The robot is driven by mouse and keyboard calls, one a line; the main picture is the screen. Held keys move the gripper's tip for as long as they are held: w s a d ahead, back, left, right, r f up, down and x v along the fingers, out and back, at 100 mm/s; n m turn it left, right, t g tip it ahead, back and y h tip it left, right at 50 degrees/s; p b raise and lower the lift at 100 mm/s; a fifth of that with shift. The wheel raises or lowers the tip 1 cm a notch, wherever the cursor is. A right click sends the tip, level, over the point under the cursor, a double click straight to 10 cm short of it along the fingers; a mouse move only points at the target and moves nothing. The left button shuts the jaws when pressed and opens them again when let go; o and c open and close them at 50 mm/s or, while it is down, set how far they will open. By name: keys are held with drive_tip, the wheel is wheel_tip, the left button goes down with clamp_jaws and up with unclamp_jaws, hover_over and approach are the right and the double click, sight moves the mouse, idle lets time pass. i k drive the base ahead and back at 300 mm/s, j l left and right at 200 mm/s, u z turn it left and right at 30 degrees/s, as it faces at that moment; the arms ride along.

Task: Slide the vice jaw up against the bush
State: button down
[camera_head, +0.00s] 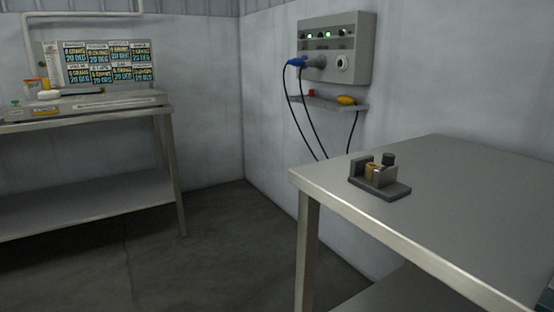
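A small dark grey vice (394,191) sits near the far left corner of the metal table on the right. Between its upright jaws stands a brass-coloured bush (371,171). A lighter grey jaw block (384,177) stands just right of the bush; at this size I cannot tell whether they touch. A dark round knob (388,159) shows behind that block. A darker upright block (359,166) stands on the bush's left. My gripper is not in view.
The metal table (470,210) is otherwise largely clear. A wall-mounted control box (338,48) with a blue plug and hanging cables is behind it, above a small shelf (325,102). A second bench (90,110) with containers stands at left. Open floor lies between.

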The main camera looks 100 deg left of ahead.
sight(385, 175)
drive_tip(key=u, duration=2.85)
